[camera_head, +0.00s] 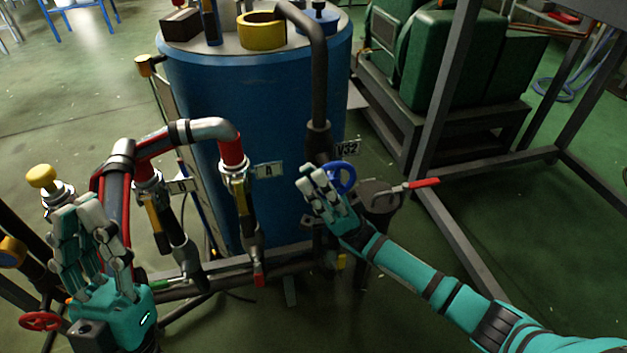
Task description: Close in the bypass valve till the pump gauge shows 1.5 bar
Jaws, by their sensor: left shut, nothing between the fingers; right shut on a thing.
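Whether this is the bypass valve is not marked in the picture. My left gripper (78,225) is at the lower left, raised beside the red and grey pipes, shut and empty. A yellow round fitting at the left edge (12,251) may be a gauge; no dial reading shows.
A blue tank (262,120) stands behind the pipes. A red-handled lever (424,183) lies right of the wheel. A red handwheel (40,321) is at the lower left. A grey frame (447,100) stands right.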

